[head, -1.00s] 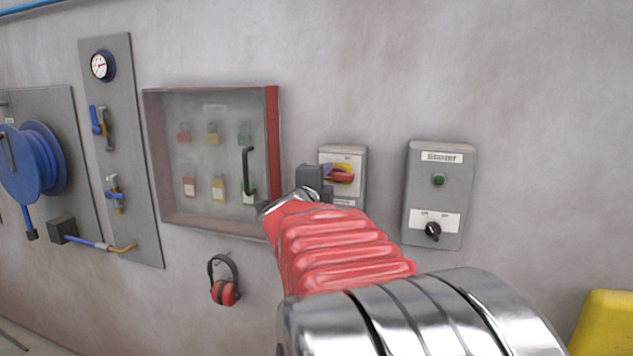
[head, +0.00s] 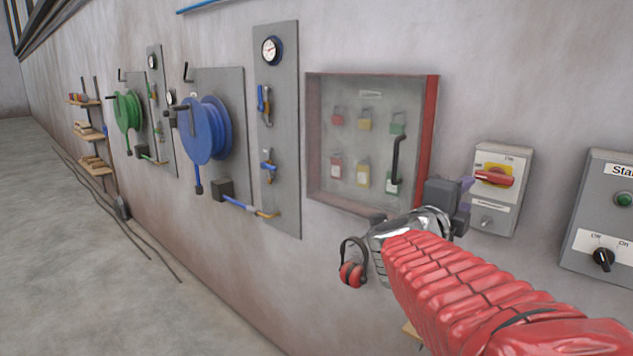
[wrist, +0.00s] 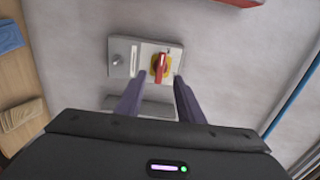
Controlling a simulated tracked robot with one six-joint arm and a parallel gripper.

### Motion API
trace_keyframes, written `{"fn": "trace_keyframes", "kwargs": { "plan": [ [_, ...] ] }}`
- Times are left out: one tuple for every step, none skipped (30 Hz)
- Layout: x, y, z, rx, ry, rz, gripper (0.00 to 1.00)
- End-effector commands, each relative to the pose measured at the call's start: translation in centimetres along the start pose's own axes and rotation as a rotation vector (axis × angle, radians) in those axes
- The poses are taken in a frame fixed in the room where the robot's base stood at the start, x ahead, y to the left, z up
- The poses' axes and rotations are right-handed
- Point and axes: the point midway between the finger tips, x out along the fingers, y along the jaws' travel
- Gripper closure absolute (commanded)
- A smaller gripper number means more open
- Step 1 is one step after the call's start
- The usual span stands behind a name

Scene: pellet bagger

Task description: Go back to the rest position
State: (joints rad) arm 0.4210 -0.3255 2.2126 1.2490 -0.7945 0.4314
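My gripper (head: 464,203) is off the wall, just left of the isolator switch box (head: 485,213) in the head view. In the wrist view its two purple fingers (wrist: 160,88) stand apart with nothing between them. Past the fingertips, the wrist view shows the switch's red handle (wrist: 160,66) on its yellow plate, clear of the fingers. In the head view the red handle (head: 494,179) lies roughly level across the yellow plate.
A red-edged lock cabinet (head: 431,130) is left of the switch, with ear defenders (head: 352,272) below. A grey start box (head: 598,228) is at the right. Hose reels (head: 207,130) line the wall. A wooden shelf (wrist: 18,60) edges the wrist view. Floor (head: 90,280) lies open at left.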

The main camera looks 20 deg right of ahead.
Motion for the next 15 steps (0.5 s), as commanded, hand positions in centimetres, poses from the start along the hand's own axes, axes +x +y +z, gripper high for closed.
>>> {"fn": "trace_keyframes", "kwargs": {
  "plan": [
    [-0.4, 0.0, 0.01, 0.0, -0.002, 0.0, 0.66],
    [-0.54, 0.02, 0.0, 0.0, -0.001, 0.0, 0.66],
    [-0.68, 0.04, 0.0, 0.0, -0.001, 0.001, 0.66],
    [-0.76, 0.06, 0.0, 0.0, -0.001, 0.001, 0.66],
    [-0.8, 0.07, -0.01, 0.0, -0.001, 0.001, 0.66],
    [-0.83, 0.07, -0.01, 0.0, -0.001, 0.001, 0.66],
    [-0.83, 0.08, -0.02, 0.0, 0.0, 0.001, 0.66],
    [-0.83, 0.07, -0.02, 0.0, 0.0, 0.001, 0.66],
    [-0.82, 0.07, -0.02, 0.0, 0.0, 0.001, 0.66],
    [-0.81, 0.07, -0.02, 0.0, 0.0, 0.001, 0.66],
    [-0.81, 0.07, -0.02, 0.0, 0.0, 0.001, 0.66],
    [-0.8, 0.06, -0.03, 0.0, 0.0, 0.001, 0.66],
    [-0.8, 0.06, -0.03, 0.0, 0.0, 0.001, 0.66],
    [-0.8, 0.06, -0.03, 0.0, 0.0, 0.001, 0.66],
    [-0.8, 0.06, -0.03, 0.0, 0.0, 0.001, 0.66]
  ]
}}
